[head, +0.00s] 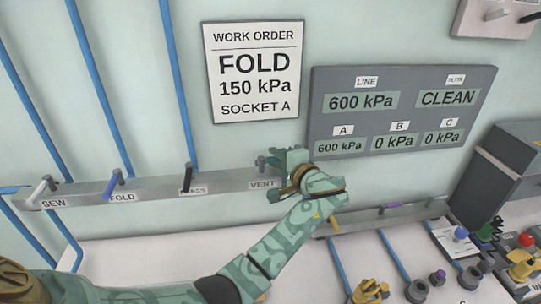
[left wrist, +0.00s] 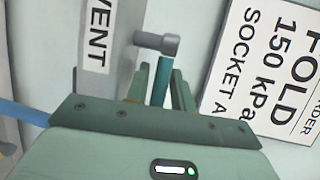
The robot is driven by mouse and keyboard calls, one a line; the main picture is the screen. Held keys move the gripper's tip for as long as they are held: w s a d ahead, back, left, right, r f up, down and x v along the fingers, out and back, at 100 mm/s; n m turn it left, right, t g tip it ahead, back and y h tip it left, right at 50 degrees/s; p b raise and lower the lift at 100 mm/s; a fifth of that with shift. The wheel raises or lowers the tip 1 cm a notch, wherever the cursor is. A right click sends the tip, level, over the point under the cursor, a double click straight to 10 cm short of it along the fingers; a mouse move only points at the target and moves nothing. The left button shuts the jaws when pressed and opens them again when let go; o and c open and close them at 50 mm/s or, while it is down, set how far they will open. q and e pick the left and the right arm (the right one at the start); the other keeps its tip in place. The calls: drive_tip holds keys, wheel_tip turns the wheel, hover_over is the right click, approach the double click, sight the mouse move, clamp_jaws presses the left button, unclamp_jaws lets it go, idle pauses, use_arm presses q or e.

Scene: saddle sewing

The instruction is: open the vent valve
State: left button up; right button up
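The vent valve sits at the right end of a grey rail, beside the VENT label (head: 262,184). Its grey hub (left wrist: 157,43) and teal lever (left wrist: 162,80) show in the left wrist view, with the lever pointing toward my gripper. My left gripper (head: 286,164) is at this valve and hides much of it in the head view. In the left wrist view the lever lies between the two fingers of the left gripper (left wrist: 160,88). Whether both fingers press on it is not clear. My right gripper is not in view.
The rail (head: 150,189) also carries a white SEW lever (head: 42,188), a blue FOLD lever (head: 113,183) and a black PRESS lever (head: 187,177). A gauge panel (head: 400,75) reads line 600 kPa, A 600, B 0, C 0. A work order sign (head: 254,70) hangs above.

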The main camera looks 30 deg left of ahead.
use_arm(q)
clamp_jaws()
